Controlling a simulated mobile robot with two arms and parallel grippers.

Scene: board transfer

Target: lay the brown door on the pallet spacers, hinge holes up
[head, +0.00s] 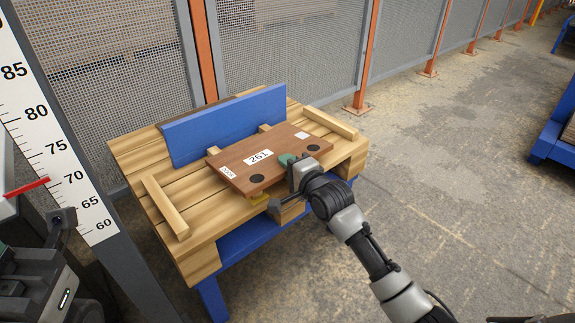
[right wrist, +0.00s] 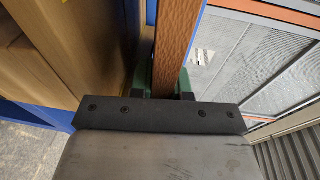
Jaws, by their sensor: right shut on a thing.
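The brown door (head: 238,169) is over the middle of the wooden pallet (head: 150,153), roughly level, its two dark round hinge holes facing up along the near edge. My right gripper (head: 287,160) is shut on that near edge, between the holes. In the right wrist view the door's edge (right wrist: 178,40) sits between the green jaws (right wrist: 165,78), with a gap to the pallet wood. Ends of pale spacers (head: 265,128) show behind the door; their middles are hidden. I cannot tell whether the door touches them. My left gripper is not in view.
A blue board (head: 225,122) stands upright behind the door. Wooden strips lie at the pallet's left (head: 165,208) and right (head: 330,122). A blue stand (head: 250,240) carries the pallet. Mesh fence (head: 270,45) runs behind.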

